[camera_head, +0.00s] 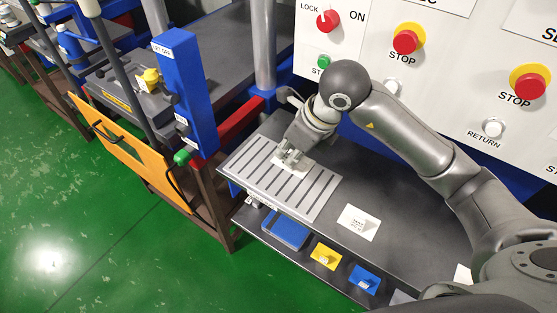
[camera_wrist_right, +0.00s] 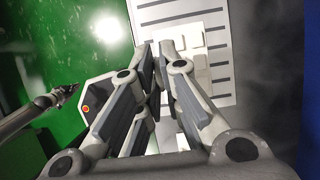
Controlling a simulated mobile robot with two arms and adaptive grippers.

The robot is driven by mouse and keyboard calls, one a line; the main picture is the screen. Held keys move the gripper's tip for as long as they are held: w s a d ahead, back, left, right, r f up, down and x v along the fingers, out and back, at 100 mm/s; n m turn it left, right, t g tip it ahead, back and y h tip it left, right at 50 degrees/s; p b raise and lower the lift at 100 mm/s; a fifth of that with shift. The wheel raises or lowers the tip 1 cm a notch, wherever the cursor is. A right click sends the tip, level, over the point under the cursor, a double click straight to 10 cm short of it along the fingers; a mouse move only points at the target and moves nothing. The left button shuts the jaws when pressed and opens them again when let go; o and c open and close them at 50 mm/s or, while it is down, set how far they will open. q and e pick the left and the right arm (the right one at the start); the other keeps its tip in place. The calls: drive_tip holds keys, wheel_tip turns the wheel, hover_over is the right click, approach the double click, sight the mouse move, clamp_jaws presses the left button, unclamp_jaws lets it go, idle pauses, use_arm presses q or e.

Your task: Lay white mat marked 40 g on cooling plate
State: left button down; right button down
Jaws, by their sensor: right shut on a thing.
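The cooling plate (camera_head: 312,207) is a light grey slotted plate on the dark bench; its slots also show in the wrist view (camera_wrist_right: 217,66). My right gripper (camera_head: 291,158) is over the plate's far part, pointing down. It is shut on a small white mat (camera_wrist_right: 191,36) with a raised grip part. In the head view the mat (camera_head: 301,168) shows as a white patch at the fingertips, low over or touching the plate; I cannot tell which. Its marking is not readable.
A blue post (camera_head: 184,95) and red bar (camera_head: 222,131) stand left. The button panel (camera_head: 455,80) rises behind.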

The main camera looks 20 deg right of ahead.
drive_tip(key=w+f, duration=0.1)
drive_tip(key=f, duration=0.1)
drive_tip(key=w+a+f, duration=0.1)
drive_tip(key=w+f, duration=0.1)
drive_tip(key=shift+w+f, duration=0.15)
drive_tip(key=shift+f, duration=0.15)
drive_tip(key=shift+w+a+f+p, duration=0.15)
drive_tip(key=shift+w+f+p, duration=0.1)
drive_tip(key=shift+f+p, duration=0.2)
wheel_tip(320, 180, down, 3)
drive_tip(key=shift+r+p, duration=0.1)
drive_tip(key=shift+p, duration=0.35)
drive_tip(key=c, duration=2)
unclamp_jaws()
drive_tip(key=shift+c, duration=0.2)
drive_tip(key=o, duration=0.4)
